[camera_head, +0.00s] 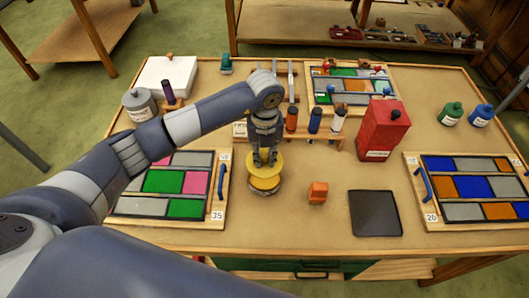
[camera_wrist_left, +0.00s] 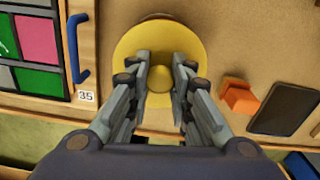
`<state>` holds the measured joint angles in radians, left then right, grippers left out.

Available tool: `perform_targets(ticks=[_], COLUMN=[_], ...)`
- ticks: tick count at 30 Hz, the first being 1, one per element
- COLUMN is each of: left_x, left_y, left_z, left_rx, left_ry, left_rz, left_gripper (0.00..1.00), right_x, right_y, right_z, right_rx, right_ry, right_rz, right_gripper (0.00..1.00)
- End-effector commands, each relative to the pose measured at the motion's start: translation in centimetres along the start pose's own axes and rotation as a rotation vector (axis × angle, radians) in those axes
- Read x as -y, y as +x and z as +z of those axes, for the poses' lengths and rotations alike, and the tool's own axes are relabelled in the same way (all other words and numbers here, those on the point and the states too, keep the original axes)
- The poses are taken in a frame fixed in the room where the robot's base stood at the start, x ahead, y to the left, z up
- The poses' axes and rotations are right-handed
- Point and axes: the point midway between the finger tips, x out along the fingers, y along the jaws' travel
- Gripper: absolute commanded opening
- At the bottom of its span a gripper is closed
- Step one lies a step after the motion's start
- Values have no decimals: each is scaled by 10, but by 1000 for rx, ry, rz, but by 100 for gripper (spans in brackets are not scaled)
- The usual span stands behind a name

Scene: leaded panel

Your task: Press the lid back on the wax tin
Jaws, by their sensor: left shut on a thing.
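My left gripper (camera_head: 265,160) points down and is shut on the round yellow lid (camera_head: 277,168). In the left wrist view, the gripper (camera_wrist_left: 160,88) has its fingers on either side of the lid's central knob, and the yellow disc (camera_wrist_left: 135,45) spreads out around them. The yellow wax tin (camera_head: 264,185) stands on the table directly below the lid in the head view. The lid overlaps much of the tin there. I cannot tell whether lid and tin touch. My right gripper is not in view.
An orange block (camera_head: 318,193) and a dark flat pad (camera_head: 375,213) lie to the right. A leaded panel with a blue handle (camera_head: 220,180) is close on the left. A tool rack (camera_head: 345,155) and red box (camera_head: 383,130) stand behind. The table front is clear.

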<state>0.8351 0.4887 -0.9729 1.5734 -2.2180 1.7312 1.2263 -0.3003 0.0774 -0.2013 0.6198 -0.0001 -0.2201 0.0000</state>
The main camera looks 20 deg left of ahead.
Motion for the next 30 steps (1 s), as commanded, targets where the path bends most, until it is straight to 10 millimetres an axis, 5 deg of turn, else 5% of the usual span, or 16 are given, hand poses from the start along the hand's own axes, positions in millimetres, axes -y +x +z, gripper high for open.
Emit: perform_targets(ticks=[18,30], left_x=[0,0], left_y=[55,61], left_z=[0,0], left_rx=[0,0], left_ry=[3,4], left_rz=[1,0], left_gripper=[0,0], right_x=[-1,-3], right_y=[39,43], right_z=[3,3], right_rx=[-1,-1], right_ry=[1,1], right_rz=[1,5], right_gripper=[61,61])
